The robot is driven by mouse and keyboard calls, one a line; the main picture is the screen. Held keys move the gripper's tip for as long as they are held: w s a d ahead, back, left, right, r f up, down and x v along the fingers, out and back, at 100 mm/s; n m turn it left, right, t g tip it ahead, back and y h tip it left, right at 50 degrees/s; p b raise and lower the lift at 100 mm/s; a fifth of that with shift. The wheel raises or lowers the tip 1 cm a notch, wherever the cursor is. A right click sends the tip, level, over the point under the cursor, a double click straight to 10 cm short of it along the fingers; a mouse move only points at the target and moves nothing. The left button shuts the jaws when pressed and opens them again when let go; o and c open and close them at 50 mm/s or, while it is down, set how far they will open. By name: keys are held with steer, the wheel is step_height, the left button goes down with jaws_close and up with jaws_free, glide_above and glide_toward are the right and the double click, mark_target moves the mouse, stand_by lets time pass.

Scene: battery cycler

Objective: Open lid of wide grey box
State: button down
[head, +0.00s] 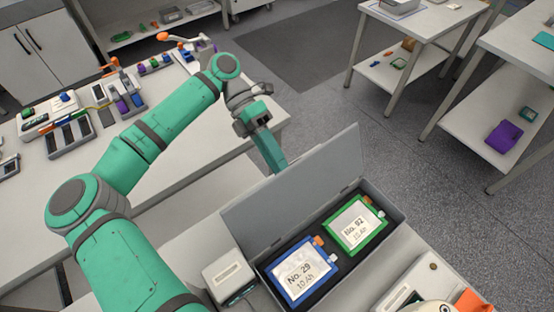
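The wide grey box (398,222) sits on the near bench at the lower right. Its grey lid (305,190) stands raised along the box's far-left long side, and the dark inside is exposed. A blue-framed battery pouch labelled No. 29 (303,270) and a green-framed one labelled No. 92 (356,223) lie in it. My gripper (273,155) points down on the far side of the lid, at its top edge. The lid hides its fingertips. I cannot tell whether it touches the lid or how far its fingers are apart.
A small white device (229,276) stands close to the box's left end. Another white item (398,297) and an orange piece (470,302) are at the near right. The long bench (180,160) at left carries several devices. Open floor (400,150) lies beyond the box.

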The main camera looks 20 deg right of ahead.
steer(key=shift+w+a+f, duration=0.2)
steer(key=shift+w+f, duration=0.05)
steer(key=shift+w, duration=0.2)
steer(key=c, duration=1.8)
jaws_free()
steer(key=shift+w, duration=0.1)
steer(key=shift+c, duration=0.2)
steer(key=v, duration=1)
steer(key=shift+r, duration=0.4)
steer(key=shift+w, duration=0.15)
